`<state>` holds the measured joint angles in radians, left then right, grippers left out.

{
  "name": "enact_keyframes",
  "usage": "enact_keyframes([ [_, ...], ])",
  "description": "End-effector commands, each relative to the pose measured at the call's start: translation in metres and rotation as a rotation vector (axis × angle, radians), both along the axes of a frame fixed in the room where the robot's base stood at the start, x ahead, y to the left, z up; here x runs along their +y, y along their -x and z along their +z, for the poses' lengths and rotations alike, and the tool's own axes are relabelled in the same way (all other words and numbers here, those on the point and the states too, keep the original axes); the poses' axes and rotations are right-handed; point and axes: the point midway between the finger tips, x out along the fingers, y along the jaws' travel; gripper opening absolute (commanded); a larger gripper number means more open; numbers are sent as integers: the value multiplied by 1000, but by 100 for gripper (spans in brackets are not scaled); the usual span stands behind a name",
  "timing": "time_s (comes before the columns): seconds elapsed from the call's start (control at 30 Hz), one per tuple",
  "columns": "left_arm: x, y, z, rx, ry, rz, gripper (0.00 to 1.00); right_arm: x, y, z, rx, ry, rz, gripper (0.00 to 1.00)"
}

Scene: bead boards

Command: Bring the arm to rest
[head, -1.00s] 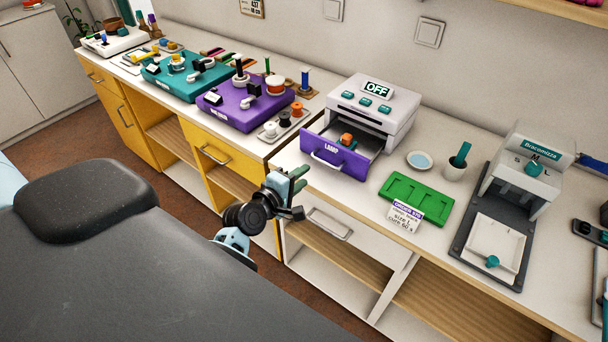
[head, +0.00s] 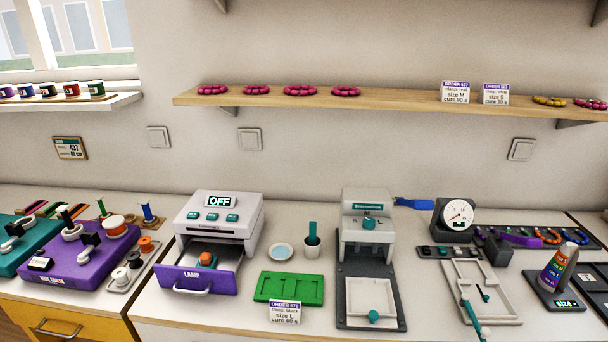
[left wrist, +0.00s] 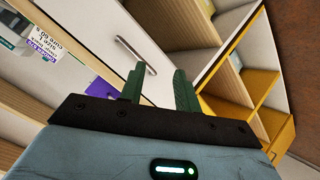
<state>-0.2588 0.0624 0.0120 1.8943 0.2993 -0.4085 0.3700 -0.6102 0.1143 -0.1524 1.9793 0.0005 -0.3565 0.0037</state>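My left gripper (left wrist: 159,72) shows in the left wrist view, with two green fingers standing apart and nothing between them. It points at the front of the workbench, where a white drawer front with a metal handle (left wrist: 137,55) lies beyond the fingers. The gripper appears clear of the cabinets. Neither of my arms shows in the head view now. My right gripper is in no view.
The lamp unit (head: 218,219) reads OFF, and its purple drawer (head: 195,280) stands open with an orange-and-teal item inside. A green tray (head: 290,289) and a press (head: 369,291) stand to its right. Open wooden shelves (left wrist: 188,22) are near the left gripper.

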Motion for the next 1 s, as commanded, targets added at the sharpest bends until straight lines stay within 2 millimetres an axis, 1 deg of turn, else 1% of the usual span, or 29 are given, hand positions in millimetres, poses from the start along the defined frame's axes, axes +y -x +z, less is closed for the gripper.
enact_keyframes([
  [0.03,-8,29,-9,31,-88,-71,33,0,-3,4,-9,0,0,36],
  [0.07,-13,44,-13,45,-141,-115,33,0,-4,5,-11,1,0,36],
  [0.1,-19,64,-19,62,-206,-172,33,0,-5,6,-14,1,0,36],
  [0.2,-33,107,-28,95,-341,-304,33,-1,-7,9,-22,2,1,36],
  [0.3,-43,137,-32,113,-430,-401,33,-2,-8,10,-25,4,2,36],
  [0.33,-45,143,-33,115,-451,-423,33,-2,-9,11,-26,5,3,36],
  [0.4,-49,154,-34,120,-480,-459,33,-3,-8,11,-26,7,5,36],
  [0.5,-50,160,-34,122,-500,-481,33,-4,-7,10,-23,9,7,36],
  [1.0,-50,160,-35,124,-498,-479,33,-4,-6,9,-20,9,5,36],
])
